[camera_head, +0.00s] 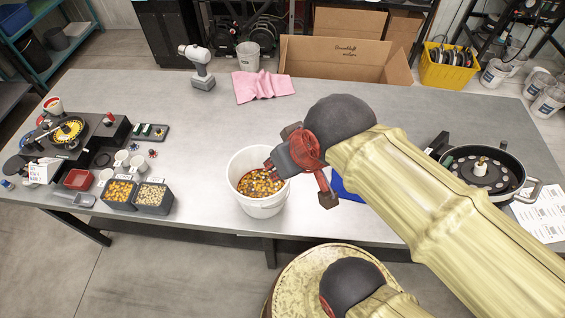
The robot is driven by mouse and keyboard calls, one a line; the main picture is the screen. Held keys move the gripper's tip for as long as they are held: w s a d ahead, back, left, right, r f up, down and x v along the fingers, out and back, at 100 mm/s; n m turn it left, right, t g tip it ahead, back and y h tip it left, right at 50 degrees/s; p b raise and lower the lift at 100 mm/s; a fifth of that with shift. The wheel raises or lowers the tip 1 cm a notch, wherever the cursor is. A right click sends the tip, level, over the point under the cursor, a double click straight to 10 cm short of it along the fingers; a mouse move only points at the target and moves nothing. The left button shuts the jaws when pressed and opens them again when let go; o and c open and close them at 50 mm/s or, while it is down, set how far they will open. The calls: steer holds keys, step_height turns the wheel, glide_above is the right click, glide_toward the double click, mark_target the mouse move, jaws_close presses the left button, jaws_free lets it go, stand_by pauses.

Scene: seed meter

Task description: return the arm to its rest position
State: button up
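My arm (430,195) reaches in from the lower right, with a pale yellow sleeve and a dark rounded joint. My gripper (278,164), with grey and red parts, is at its end, over the right side of a white bucket (262,208). The bucket stands near the table's front edge and holds yellow, orange and dark pieces. I cannot tell whether the gripper touches the bucket, or whether its fingers are open or shut. No held thing shows clearly. Part of a blue thing (347,190) shows behind the arm; the rest is hidden.
On the grey table (190,130) stand a seed meter assembly (68,132) and filled bins (153,197) at left, a drill (198,68) and pink cloth (263,86) at back, and a round black housing (481,172) at right. The middle left is clear.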

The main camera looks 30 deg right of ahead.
step_height(320, 180, down, 6)
steer(key=b, duration=0.5)
steer(key=shift+r+b, duration=0.15)
steer(key=shift+b, duration=0.15)
stand_by(0.6)
